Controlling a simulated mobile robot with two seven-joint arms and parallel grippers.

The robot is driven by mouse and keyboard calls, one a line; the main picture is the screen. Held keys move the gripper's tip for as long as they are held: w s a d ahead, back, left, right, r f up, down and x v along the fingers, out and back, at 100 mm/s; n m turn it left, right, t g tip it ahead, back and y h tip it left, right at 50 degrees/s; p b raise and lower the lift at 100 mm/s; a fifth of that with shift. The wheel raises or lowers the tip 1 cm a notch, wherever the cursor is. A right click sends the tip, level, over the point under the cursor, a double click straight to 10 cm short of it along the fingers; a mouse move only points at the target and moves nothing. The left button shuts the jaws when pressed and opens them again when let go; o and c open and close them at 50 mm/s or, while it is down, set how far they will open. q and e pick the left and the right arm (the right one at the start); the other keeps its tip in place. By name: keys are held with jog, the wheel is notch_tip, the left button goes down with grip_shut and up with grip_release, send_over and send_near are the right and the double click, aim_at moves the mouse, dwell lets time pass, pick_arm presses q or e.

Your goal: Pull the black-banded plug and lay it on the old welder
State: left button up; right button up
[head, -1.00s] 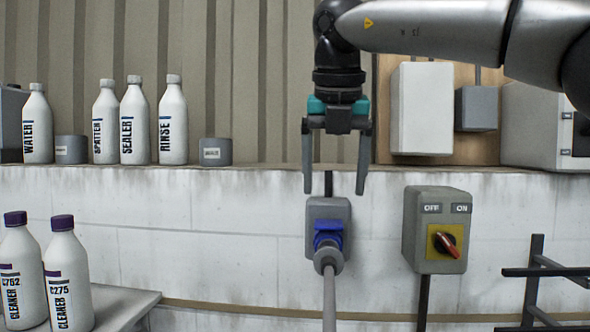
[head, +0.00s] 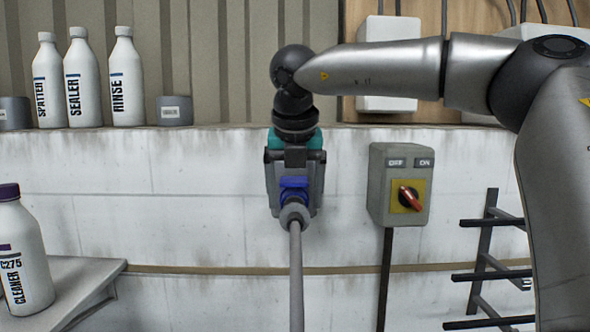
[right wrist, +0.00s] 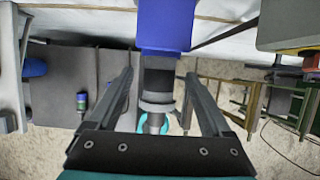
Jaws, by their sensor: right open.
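The plug (head: 295,214) is grey and sits in a blue-fronted socket (head: 294,183) on the white block wall, with a grey cable hanging straight down. In the right wrist view the plug (right wrist: 158,84) has a dark band beside the blue part. My right gripper (head: 294,205) is down at the socket, with one finger on each side of the plug. In the right wrist view the open fingers (right wrist: 158,76) show gaps to the plug on both sides. I cannot make out the old welder for certain. My left gripper is out of view.
A switch box (head: 399,185) with a red knob is on the wall to the right. A dark rack (head: 484,250) stands farther right. White bottles (head: 126,75) line the ledge, and a cleaner bottle (head: 22,255) stands on a side shelf (head: 85,283). The wall left of the socket is clear.

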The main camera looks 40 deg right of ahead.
jog(key=shift+x, duration=0.75)
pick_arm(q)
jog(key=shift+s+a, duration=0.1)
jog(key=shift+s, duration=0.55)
pick_arm(e)
jog(key=shift+f, duration=0.15)
grip_shut()
jog(key=c, duration=0.7)
grip_release()
jog(key=shift+w, duration=0.1)
grip_shut()
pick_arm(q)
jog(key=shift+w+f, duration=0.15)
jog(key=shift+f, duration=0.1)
pick_arm(e)
jog(key=shift+a+f, duration=0.1)
jog(key=shift+s, duration=0.2)
